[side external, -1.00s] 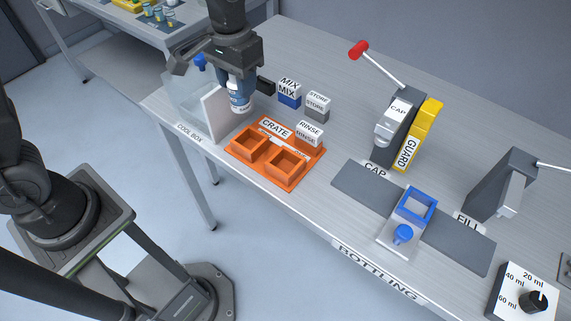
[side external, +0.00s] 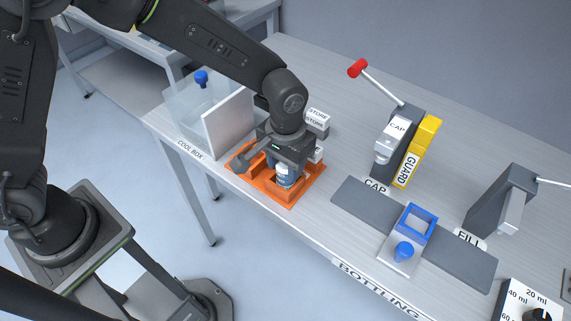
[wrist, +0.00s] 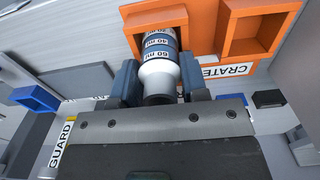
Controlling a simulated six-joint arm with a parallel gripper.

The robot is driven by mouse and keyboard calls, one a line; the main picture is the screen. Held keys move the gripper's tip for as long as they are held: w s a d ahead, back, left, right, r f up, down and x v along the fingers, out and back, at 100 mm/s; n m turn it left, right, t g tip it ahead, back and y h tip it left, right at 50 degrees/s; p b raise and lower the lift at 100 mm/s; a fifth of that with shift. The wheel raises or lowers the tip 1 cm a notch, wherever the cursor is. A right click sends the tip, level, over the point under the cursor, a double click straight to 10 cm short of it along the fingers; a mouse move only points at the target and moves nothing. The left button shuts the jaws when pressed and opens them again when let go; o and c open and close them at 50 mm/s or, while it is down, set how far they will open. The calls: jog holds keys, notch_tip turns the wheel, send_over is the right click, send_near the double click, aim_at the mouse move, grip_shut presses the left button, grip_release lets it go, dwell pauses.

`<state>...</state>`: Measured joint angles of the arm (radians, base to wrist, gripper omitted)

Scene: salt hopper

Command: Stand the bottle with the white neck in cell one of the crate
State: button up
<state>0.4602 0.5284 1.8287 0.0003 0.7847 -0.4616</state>
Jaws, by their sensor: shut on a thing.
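The bottle with the white neck (wrist: 158,75) has a blue body with ml bands, and it also shows in the side external view (side external: 284,175). My gripper (side external: 284,164) is shut on it near the neck, a finger on each side in the wrist view (wrist: 160,84). The bottle is upright over the right-hand cell of the orange crate (side external: 290,203). In the wrist view its lower end lies within the outline of one cell of the crate (wrist: 113,20). I cannot tell how deep it is, or which cell is numbered one. My arm hides much of the crate.
The CAP press (side external: 392,135), yellow guard (side external: 419,150) and blue holder (side external: 417,222) are to the right.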

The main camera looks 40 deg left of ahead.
jog(key=shift+f, duration=0.4)
jog(key=shift+f, duration=0.1)
jog(key=o, duration=0.9)
jog(key=shift+o, duration=0.2)
notch_tip(320, 180, up, 12)
